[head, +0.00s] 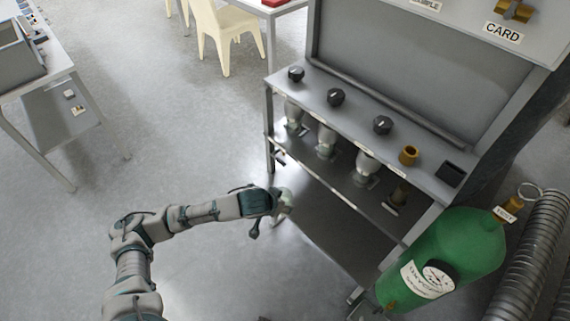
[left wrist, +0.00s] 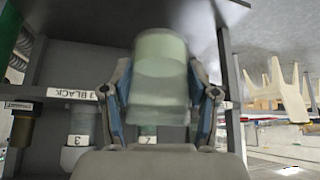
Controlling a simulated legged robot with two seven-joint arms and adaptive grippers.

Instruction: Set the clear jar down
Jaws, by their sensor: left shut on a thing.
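A clear, pale greenish jar (left wrist: 160,70) fills the space between the fingers of my left gripper (left wrist: 158,95) in the left wrist view. The gripper is shut on it. In the head view my left gripper (head: 277,205) is beside the left front of the grey washer stand (head: 420,168), below its shelf level in the picture. The jar (head: 287,199) shows there only as a small pale patch at the fingertips. I cannot tell its exact distance from the stand. My right gripper is not in view.
A green oxygen tank (head: 450,255) and a ribbed hose (head: 535,250) are at the lower right. A table (head: 40,70) is at the left, a cream chair (head: 222,35) behind. Floor between is clear.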

